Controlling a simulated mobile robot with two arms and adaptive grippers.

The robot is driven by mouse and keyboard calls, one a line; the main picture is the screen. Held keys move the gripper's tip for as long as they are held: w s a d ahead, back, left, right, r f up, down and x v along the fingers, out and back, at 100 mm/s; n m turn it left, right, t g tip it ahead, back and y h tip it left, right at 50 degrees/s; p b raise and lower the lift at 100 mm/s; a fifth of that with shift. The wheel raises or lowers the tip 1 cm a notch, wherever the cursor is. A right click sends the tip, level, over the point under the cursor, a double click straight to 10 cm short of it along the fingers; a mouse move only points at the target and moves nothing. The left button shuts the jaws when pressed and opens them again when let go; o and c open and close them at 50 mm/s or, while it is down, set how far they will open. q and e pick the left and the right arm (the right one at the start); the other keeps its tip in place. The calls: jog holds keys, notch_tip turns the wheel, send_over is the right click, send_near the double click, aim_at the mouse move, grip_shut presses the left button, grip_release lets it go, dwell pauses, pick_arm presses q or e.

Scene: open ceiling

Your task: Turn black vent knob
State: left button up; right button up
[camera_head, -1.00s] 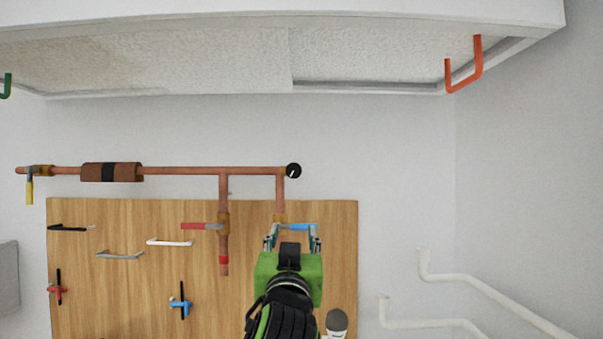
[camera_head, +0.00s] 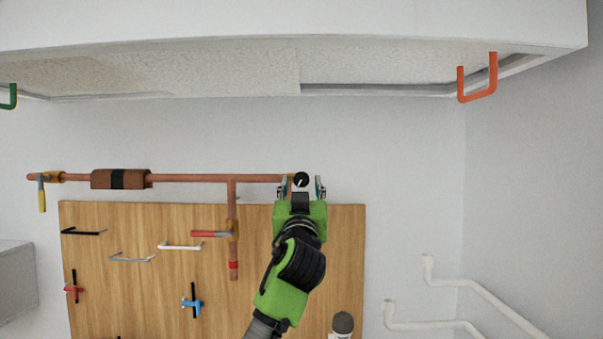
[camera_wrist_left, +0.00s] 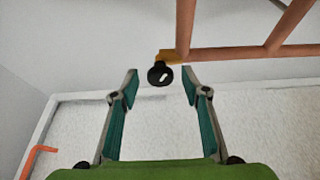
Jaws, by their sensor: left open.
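The black vent knob (camera_head: 301,179) is a round black cap with a white mark, at the right end of the horizontal copper pipe (camera_head: 200,178) on the wall. My left gripper (camera_head: 301,187) is open in the head view, with one finger on each side of the knob. In the left wrist view the knob (camera_wrist_left: 160,75) shows between the open fingertips (camera_wrist_left: 160,82), just beyond them, on a brass fitting (camera_wrist_left: 168,56). I see no contact between fingers and knob. My right gripper is not in view.
A wooden board (camera_head: 130,270) with several handles hangs below the pipe. A red lever valve (camera_head: 212,233) sits left of my arm. White pipes (camera_head: 470,290) are at lower right. An orange handle (camera_head: 478,95) hangs above right.

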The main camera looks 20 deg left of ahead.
pick_arm(q)
jog(key=shift+w+a+r, duration=0.15)
jog(key=shift+w+r, duration=0.05)
jog(key=shift+w, duration=0.2)
jog(key=c, duration=1.1)
